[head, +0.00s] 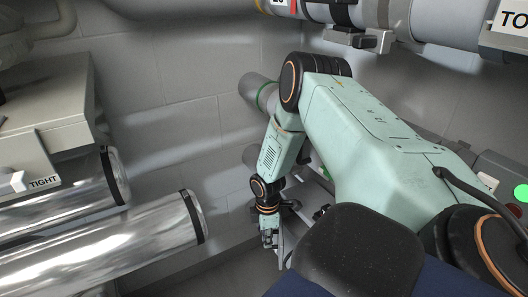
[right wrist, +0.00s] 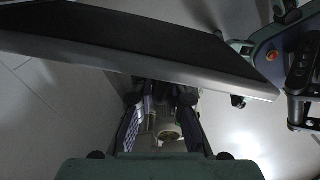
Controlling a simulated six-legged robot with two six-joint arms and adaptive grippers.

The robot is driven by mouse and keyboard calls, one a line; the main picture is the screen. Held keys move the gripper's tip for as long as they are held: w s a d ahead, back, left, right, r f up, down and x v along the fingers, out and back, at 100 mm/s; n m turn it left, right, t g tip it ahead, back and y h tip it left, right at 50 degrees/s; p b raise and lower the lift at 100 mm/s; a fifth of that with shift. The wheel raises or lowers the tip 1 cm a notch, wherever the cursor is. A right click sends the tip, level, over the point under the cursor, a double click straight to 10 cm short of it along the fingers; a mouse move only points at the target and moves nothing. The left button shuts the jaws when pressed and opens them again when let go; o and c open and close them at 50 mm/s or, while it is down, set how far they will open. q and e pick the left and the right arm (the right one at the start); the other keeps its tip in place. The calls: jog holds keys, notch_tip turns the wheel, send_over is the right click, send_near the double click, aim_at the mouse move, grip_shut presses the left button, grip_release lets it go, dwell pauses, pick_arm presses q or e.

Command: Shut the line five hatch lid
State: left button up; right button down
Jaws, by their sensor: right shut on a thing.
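My right arm reaches down from the right in the head view, and its gripper (head: 271,238) is low in the middle, small and partly dark. In the right wrist view a dark flat panel with a grey rim, seemingly the hatch lid (right wrist: 150,38), slants across the top. The fingers of my right gripper (right wrist: 162,115) reach up to its lower edge and are shut on it; the panel hides their tips. In the head view a thin pale edge beside the gripper may be the same lid. No line number is readable on it. My left gripper is not in view.
Shiny metal tubes (head: 110,240) lie at the left under a grey box (head: 45,125) marked "TIGHT". A large grey pipe (head: 440,20) runs across the top right. A tube with a green ring (head: 262,95) is behind my right arm. Floor shows near the gripper.

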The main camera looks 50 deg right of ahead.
jog(key=shift+s+f, duration=0.1)
jog(key=shift+s, duration=0.1)
jog(key=c, duration=1.4)
grip_release()
jog(key=shift+w, duration=0.15)
jog(key=shift+o, duration=0.2)
